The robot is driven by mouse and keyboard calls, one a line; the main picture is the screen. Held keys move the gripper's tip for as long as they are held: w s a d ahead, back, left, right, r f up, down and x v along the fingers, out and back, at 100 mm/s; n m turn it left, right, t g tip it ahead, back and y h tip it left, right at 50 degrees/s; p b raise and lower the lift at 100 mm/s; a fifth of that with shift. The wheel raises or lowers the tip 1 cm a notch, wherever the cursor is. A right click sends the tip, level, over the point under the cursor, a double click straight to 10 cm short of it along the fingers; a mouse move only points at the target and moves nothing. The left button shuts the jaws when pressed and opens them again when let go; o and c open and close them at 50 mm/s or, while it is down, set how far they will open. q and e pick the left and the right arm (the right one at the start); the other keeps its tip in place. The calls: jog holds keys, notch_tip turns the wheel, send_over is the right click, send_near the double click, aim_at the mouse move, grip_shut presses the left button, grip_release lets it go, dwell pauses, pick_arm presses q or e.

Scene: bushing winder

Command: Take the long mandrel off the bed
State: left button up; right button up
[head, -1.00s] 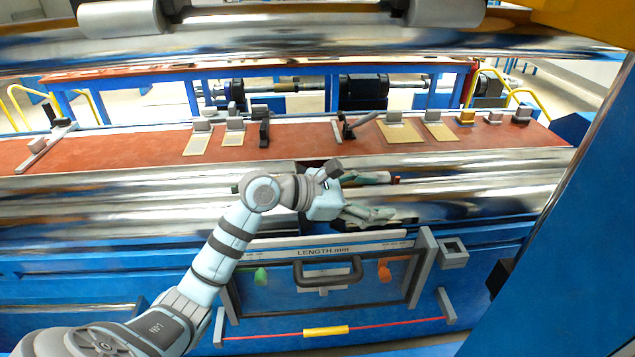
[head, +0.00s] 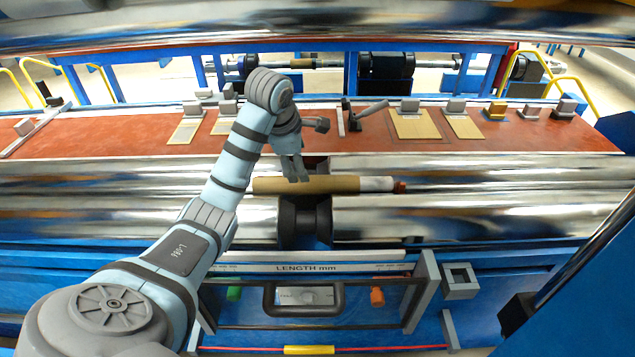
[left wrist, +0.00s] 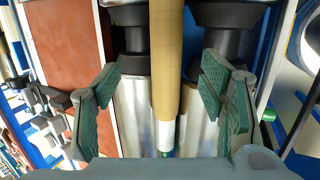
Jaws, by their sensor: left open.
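The long mandrel (head: 333,184), a tan rod with a white section and a reddish tip at its right end, lies level along the shiny metal rollers of the bed (head: 450,215). In the left wrist view the open green-padded fingers (left wrist: 163,88) stand on either side of the tan mandrel (left wrist: 167,50), with gaps on both sides. I cannot tell the height of the fingers above it. My right gripper is not in view.
A dark support (head: 304,222) stands below the mandrel. A red-brown shelf (head: 330,141) behind carries several grey blocks, tan plates and a dark lever (head: 362,113). A large roller (head: 330,20) crosses overhead. A panel marked LENGTH mm (head: 305,268) is in front.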

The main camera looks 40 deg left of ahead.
aim_at(305, 184)
pick_arm(q)
jog(key=f, duration=0.2)
jog(key=f+b, duration=0.2)
jog(key=f, duration=0.1)
jog(key=shift+s+a+f, duration=0.15)
jog(key=shift+a+f, duration=0.15)
jog(key=x, duration=0.2)
jog(key=w+x, duration=0.1)
jog(key=x, duration=0.3)
jog(key=shift+w, duration=0.45)
jog(key=shift+s, duration=0.2)
jog(key=shift+s+r, duration=0.1)
jog(key=shift+c, duration=0.7)
jog(key=c, duration=0.4)
grip_shut()
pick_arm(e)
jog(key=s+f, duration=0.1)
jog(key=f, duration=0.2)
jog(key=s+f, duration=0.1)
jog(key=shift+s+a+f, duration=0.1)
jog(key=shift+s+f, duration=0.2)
